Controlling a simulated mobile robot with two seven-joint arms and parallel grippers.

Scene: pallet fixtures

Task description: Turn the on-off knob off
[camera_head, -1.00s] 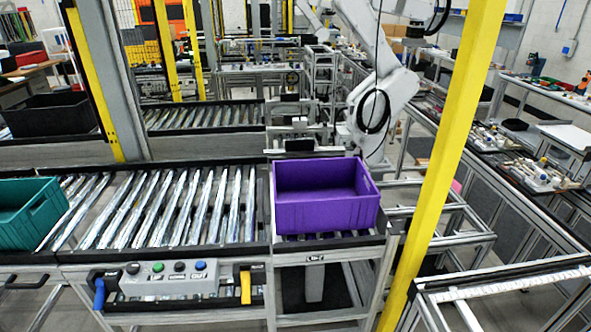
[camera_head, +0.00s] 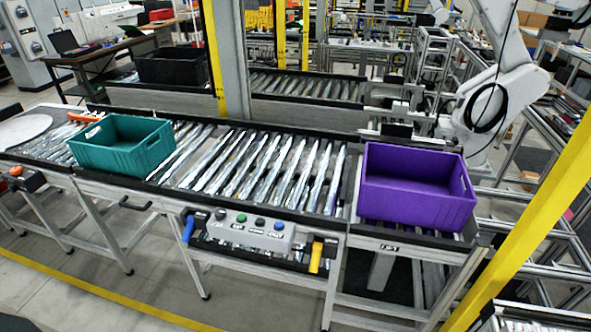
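A grey control panel (camera_head: 246,233) hangs on the front of the conveyor, left of centre and below the rollers. It carries a row of small round controls: a black one (camera_head: 220,214) at the left end, a green one (camera_head: 241,218), another black one (camera_head: 260,222) and a blue one (camera_head: 279,226). Which of these is the on-off knob, and its setting, are too small to tell. Another box at the far left edge bears an orange-red round control (camera_head: 15,171). Neither of my grippers is in view.
A blue handle (camera_head: 188,229) and a yellow handle (camera_head: 316,257) flank the panel. A teal crate (camera_head: 122,154) and a purple crate (camera_head: 416,202) sit on the conveyor. A yellow post (camera_head: 540,220) stands at right. Open floor with a yellow line lies in front.

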